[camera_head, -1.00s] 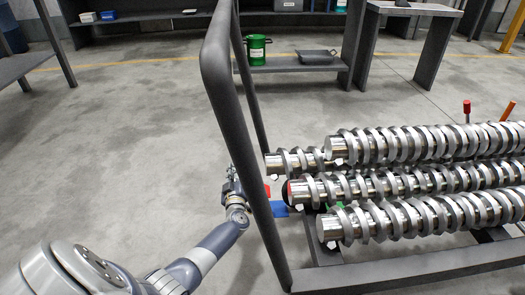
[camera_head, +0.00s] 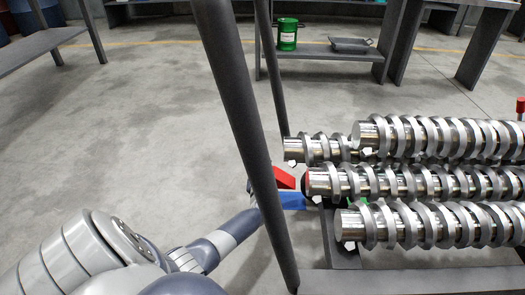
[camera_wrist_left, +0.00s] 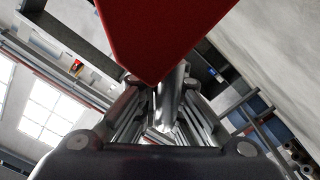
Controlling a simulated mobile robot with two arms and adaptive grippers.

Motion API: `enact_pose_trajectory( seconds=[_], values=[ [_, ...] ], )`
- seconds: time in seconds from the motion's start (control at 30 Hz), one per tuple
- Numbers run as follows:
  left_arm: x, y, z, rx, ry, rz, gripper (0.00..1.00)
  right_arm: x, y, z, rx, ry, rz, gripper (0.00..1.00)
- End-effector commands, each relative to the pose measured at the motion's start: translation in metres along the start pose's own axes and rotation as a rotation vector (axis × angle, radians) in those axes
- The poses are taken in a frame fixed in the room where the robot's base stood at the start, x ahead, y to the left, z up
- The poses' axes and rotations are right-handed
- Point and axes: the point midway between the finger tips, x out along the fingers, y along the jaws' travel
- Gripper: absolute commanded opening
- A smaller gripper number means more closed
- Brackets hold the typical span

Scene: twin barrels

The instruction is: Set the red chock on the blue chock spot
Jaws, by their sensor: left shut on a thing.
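The red chock (camera_head: 284,178) is tilted beside the grey rack post in the head view, just above the blue chock spot (camera_head: 292,200). I cannot tell whether they touch. The chock's red face (camera_wrist_left: 165,35) fills the top middle of the left wrist view. My left gripper (camera_wrist_left: 158,90) is shut on the red chock. In the head view, my left arm reaches in from the lower left, and the post hides the gripper. My right gripper is not in view.
Several lobed metal shafts (camera_head: 410,184) lie on the rack, close right of the chock. The dark rack post (camera_head: 243,125) stands between the camera and my gripper. A green can (camera_head: 287,35) and a grey tray (camera_head: 351,45) sit on a bench behind. Floor at left is clear.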

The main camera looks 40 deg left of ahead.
Motion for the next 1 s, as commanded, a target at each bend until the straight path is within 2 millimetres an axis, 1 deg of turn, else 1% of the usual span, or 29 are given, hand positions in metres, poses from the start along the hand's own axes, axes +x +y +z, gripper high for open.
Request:
enact_pose_trajectory(
  seconds=[0.03, 0.43, 0.8, 1.0],
  values=[
    [0.001, -0.005, 0.006, -0.001, 0.003, 0.002, 0.0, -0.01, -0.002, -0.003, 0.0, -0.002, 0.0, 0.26],
    [0.001, -0.026, 0.035, -0.002, 0.004, 0.001, 0.0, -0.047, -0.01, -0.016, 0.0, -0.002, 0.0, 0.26],
    [0.001, -0.047, 0.062, -0.002, 0.003, 0.0, 0.0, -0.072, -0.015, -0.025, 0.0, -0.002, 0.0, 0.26],
    [0.001, -0.055, 0.073, -0.003, 0.003, 0.0, 0.0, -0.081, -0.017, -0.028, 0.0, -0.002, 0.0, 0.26]
  ],
)
